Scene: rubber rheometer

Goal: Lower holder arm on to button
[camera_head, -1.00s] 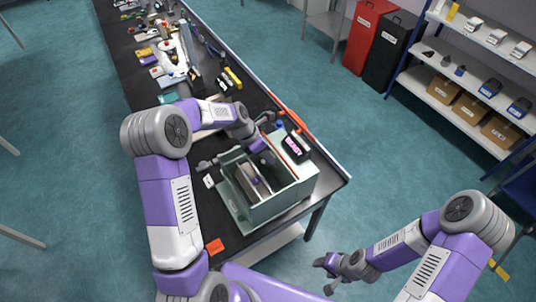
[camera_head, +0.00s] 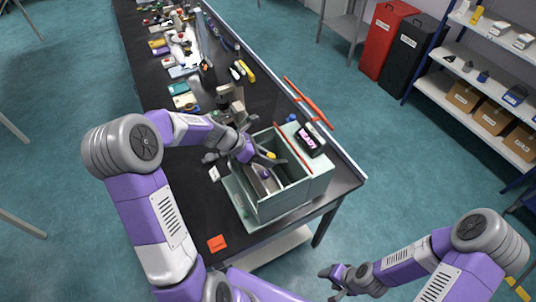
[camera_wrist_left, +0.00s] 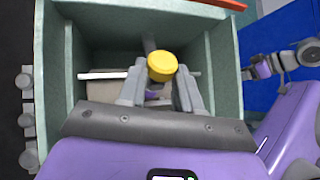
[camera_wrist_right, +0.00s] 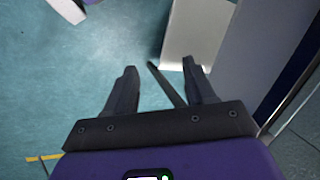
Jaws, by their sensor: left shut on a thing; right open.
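The rheometer is a grey-green open-topped box (camera_head: 262,214) at the near end of the black bench. A round yellow knob (camera_wrist_left: 162,67), likely the end of the holder arm, lies between the fingers of my left gripper (camera_wrist_left: 160,88). The yellow knob also shows in the head view (camera_head: 271,155). My left gripper is shut on it, above the box opening. A small purple part (camera_head: 266,174) shows inside the box; I cannot tell whether it is the button. My right gripper (camera_wrist_right: 160,80) is open and empty, off the bench over the floor.
A black display (camera_head: 310,140) sits on the rheometer's right part. An orange-red card (camera_head: 217,243) lies on the near bench. Tools and small items crowd the far bench. A red bin (camera_head: 385,35) and shelves stand at the upper right. The box walls surround my left gripper closely.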

